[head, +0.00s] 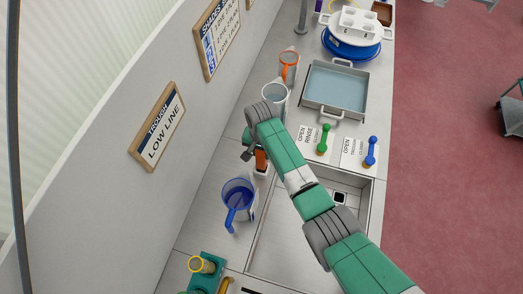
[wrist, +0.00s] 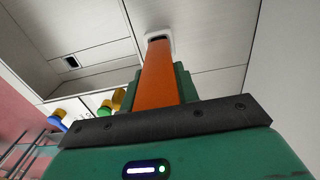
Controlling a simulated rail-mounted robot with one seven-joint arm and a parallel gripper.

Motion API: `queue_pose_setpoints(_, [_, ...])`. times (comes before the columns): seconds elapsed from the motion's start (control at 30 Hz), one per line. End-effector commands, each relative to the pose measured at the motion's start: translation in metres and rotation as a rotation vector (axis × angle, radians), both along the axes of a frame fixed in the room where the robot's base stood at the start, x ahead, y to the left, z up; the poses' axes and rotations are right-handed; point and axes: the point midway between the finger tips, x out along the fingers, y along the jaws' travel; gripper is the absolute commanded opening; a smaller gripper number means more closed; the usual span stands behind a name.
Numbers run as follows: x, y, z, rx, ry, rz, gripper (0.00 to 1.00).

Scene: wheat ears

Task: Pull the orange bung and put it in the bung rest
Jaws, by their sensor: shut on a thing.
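The orange bung (wrist: 158,78) stands between the green fingers of my gripper (wrist: 157,88) in the wrist view. My gripper (head: 254,155) is shut on it. In the head view the bung (head: 261,160) shows as a small orange block under my wrist, above the left ledge of the trough. A small white holder with a dark opening (wrist: 158,36) is at the bung's far end; it looks like the bung rest. I cannot tell whether the bung is seated in it or just above it. A square drain (head: 340,198) in the trough floor looks dark and uncovered.
A blue jug (head: 238,192) stands close, below my gripper. Green (head: 323,140) and blue (head: 371,152) levers rise at the trough's far edge. A wall lies left.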

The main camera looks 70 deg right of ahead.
Motion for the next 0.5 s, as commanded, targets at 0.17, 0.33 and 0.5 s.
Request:
queue_pose_setpoints(0.17, [0.0, 0.0, -0.006, -0.001, -0.001, 0.0, 0.0])
queue_pose_setpoints(0.33, [0.0, 0.0, -0.012, -0.001, -0.001, -0.001, 0.0])
queue_pose_setpoints(0.5, [0.0, 0.0, -0.017, -0.001, 0.0, -0.001, 0.0])
